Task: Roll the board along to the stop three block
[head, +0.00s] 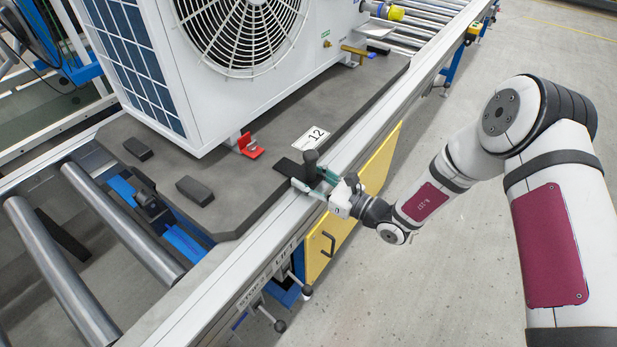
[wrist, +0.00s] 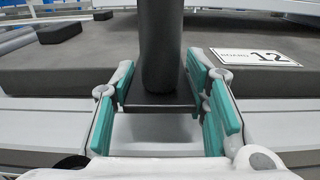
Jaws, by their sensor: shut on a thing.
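The dark grey board (head: 270,180) lies on the roller conveyor and carries a white fan unit (head: 215,110). A label reading 12 (head: 310,138) lies on it; the label also shows in the wrist view (wrist: 255,57). A dark upright post handle (head: 310,163) stands on a black plate at the board's near edge. My gripper (head: 318,180) is shut on this post, which rises between its teal finger pads in the wrist view (wrist: 163,60). A black block on a blue bracket (head: 148,200) stands at the board's left end; I cannot tell whether it touches the board or which stop it is.
Bare rollers (head: 62,270) lie left of the board. A metal side rail (head: 245,250) with partly legible lettering runs along the near side. Below it are a yellow panel (head: 322,235) and black-knobbed levers (head: 278,325). The floor at right is clear.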

